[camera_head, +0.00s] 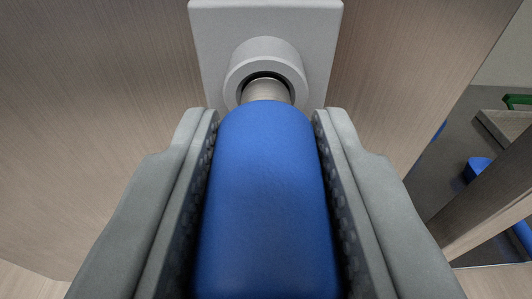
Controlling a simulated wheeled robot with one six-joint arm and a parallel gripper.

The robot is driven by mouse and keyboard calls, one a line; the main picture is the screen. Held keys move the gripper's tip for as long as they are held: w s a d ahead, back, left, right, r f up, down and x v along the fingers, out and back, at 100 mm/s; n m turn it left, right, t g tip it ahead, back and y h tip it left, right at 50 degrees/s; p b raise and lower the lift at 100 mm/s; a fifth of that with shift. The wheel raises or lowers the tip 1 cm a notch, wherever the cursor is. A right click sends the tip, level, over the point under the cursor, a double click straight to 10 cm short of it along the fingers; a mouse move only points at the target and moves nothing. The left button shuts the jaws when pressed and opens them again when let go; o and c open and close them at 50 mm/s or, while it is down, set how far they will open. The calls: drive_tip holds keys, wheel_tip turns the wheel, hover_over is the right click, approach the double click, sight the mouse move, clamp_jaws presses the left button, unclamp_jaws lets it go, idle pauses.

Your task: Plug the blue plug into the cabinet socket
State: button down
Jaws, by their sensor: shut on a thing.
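The blue plug (266,200) lies lengthwise between the two grey fingers of my gripper (266,125). My gripper is shut on it, with the dark ribbed pads against both its sides. The plug's metal tip (265,90) points away from me at the round opening of the light grey cabinet socket (265,50). The front of the tip is hidden within the socket's ring, so it is at or inside the opening. How deep it sits I cannot tell. A short length of metal shows between the ring and the blue body.
The socket's square plate is fixed on a wood-grain cabinet panel (110,90). At the right, past the panel's edge, are a grey surface, blue parts (478,169), a green piece (518,100) and a slanted wooden beam (490,205).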

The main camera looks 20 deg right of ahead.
drive_tip(key=shift+w+d, duration=0.2)
drive_tip(key=shift+w, duration=0.45)
drive_tip(key=c, duration=1)
unclamp_jaws()
drive_tip(key=v, duration=1.7)
drive_tip(key=shift+s+f, duration=0.1)
drive_tip(key=shift+s, duration=0.1)
